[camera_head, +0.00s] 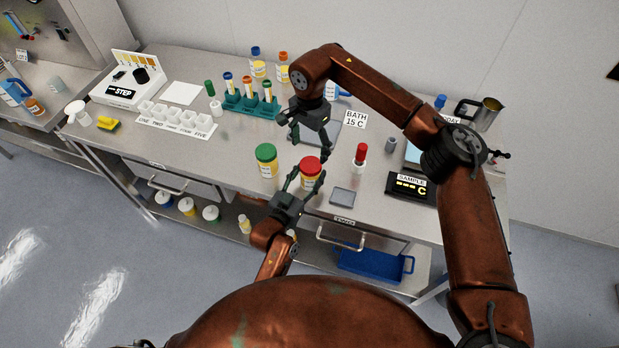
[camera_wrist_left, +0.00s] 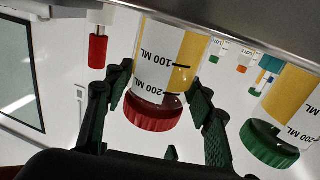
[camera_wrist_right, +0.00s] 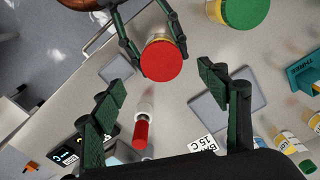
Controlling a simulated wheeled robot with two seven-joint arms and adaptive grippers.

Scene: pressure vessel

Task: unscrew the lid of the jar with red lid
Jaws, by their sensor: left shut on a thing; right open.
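The jar with a red lid (camera_head: 311,165) stands upright near the bench's front edge. Its yellow-and-white body (camera_wrist_left: 170,55) and red lid (camera_wrist_left: 153,112) show inverted in the left wrist view. My left gripper (camera_head: 302,178) is shut around the jar from the front, one finger on each side. The right wrist view shows the red lid (camera_wrist_right: 164,61) from above, on the jar and uncovered. My right gripper (camera_head: 309,135) is open and empty, pointing down above the bench, behind and above the jar. Its spread fingers (camera_wrist_right: 162,82) are apart from the lid.
A green-lidded jar (camera_head: 266,160) stands just left of the red-lidded one. A red-capped bottle (camera_head: 360,158) and a small grey pad (camera_head: 342,197) are to the right.

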